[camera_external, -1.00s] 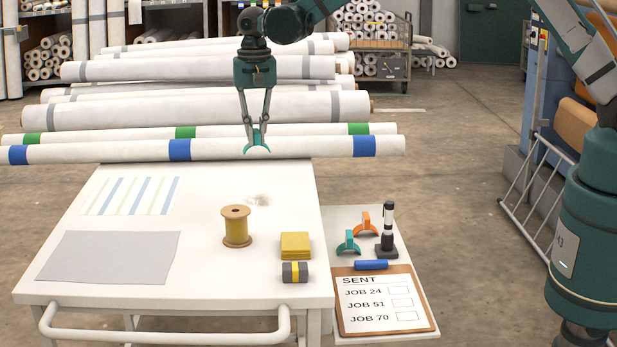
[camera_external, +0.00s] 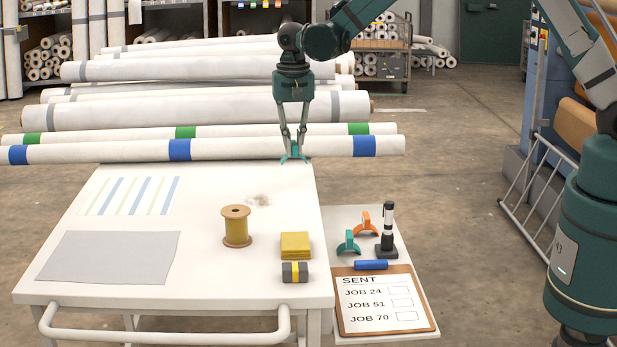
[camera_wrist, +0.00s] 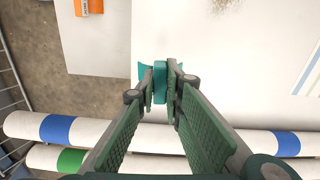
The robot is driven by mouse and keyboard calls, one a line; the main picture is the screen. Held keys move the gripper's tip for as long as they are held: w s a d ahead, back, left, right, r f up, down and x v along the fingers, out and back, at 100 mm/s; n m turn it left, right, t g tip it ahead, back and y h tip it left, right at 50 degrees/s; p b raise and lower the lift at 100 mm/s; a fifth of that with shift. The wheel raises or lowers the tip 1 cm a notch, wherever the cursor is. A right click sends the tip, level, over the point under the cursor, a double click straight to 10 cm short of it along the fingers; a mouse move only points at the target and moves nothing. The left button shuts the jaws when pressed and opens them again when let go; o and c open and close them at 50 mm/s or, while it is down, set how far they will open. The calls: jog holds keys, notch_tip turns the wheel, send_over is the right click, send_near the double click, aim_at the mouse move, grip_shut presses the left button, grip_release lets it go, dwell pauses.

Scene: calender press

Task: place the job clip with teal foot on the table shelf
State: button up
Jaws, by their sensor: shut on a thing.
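My gripper (camera_external: 293,152) is shut on a job clip with a teal foot (camera_wrist: 160,85). It holds the clip above the far right edge of the white table (camera_external: 200,205), in front of the fabric rolls. In the external view the teal foot shows below the fingertips. The table shelf (camera_external: 325,240) is a lower white side shelf on the table's right. On it are another teal clip (camera_external: 348,242), an orange clip (camera_external: 366,224) and a black-and-white pen-like object in a stand (camera_external: 387,235). The wrist view also shows the orange clip (camera_wrist: 90,6) and bare shelf (camera_wrist: 100,50).
A blue cylinder (camera_external: 371,265) and a clipboard (camera_external: 385,300) occupy the shelf's front. The shelf's far left part is clear. Long fabric rolls (camera_external: 90,152) lie behind.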

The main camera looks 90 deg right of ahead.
jog(key=m+b, duration=0.1)
jog(key=b, duration=0.2)
send_over(356, 212)
notch_tip(356, 212, down, 8)
jog(key=shift+r, duration=0.15)
jog(key=shift+f+b, duration=0.75)
jog(key=shift+f, duration=2.4)
jog(key=shift+f+b, duration=0.5)
jog(key=shift+f, duration=1.4)
jog(key=shift+f, duration=0.15)
